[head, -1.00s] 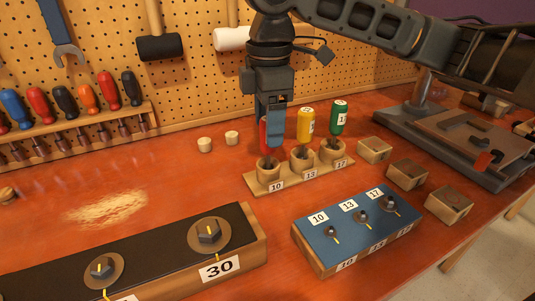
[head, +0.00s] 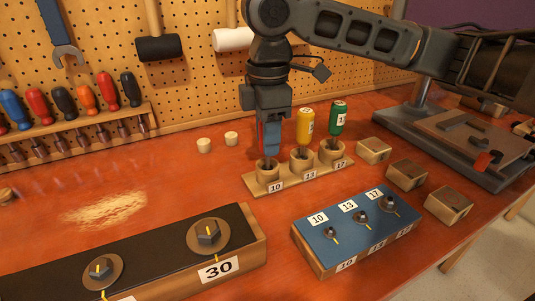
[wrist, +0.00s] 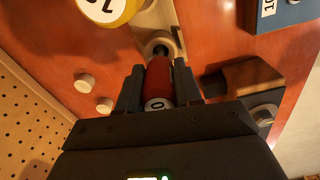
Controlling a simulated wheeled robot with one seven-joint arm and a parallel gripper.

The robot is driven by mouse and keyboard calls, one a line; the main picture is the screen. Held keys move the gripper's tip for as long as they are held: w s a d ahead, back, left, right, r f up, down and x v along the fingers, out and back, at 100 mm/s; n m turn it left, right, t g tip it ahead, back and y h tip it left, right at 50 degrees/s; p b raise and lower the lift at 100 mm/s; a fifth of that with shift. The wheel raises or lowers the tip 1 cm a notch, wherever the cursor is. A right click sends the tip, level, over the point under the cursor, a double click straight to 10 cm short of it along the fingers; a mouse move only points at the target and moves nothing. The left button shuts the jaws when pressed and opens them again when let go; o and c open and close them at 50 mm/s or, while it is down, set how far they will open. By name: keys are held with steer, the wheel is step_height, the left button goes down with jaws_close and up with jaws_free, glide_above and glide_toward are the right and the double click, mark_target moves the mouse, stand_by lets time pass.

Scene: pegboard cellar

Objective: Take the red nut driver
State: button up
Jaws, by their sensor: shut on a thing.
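The red nut driver (wrist: 157,78) stands handle up at the cup marked 10 in the wooden holder (head: 329,177). In the head view only a thin red strip of its handle (head: 261,137) shows beside my gripper (head: 270,148). My gripper points down over that cup. In the wrist view its two fingers are shut on the red handle, one on each side. The handle's pale end cap shows part of a number. The shaft's lower end is hidden in the cup.
A yellow driver (head: 305,124) and a green driver (head: 338,118) stand close by in the same holder. A blue bolt block (head: 335,238) is in front. Wooden blocks (head: 374,150) lie to the right. The pegboard (head: 205,75) rises behind.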

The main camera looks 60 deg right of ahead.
steer(key=shift+c, duration=1.2)
steer(key=shift+r, duration=0.1)
steer(key=shift+r, duration=0.55)
steer(key=r, duration=0.3)
steer(key=shift+s+r, duration=0.2)
steer(key=shift+s, duration=0.2)
steer(key=s+a+r, duration=0.1)
steer(key=s+r, duration=0.5)
steer(key=s, duration=0.4)
steer(key=shift+s+r+p, duration=0.2)
steer(key=shift+s+p, duration=0.1)
steer(key=shift+s, duration=0.1)
steer(key=o, duration=0.5)
jaws_close()
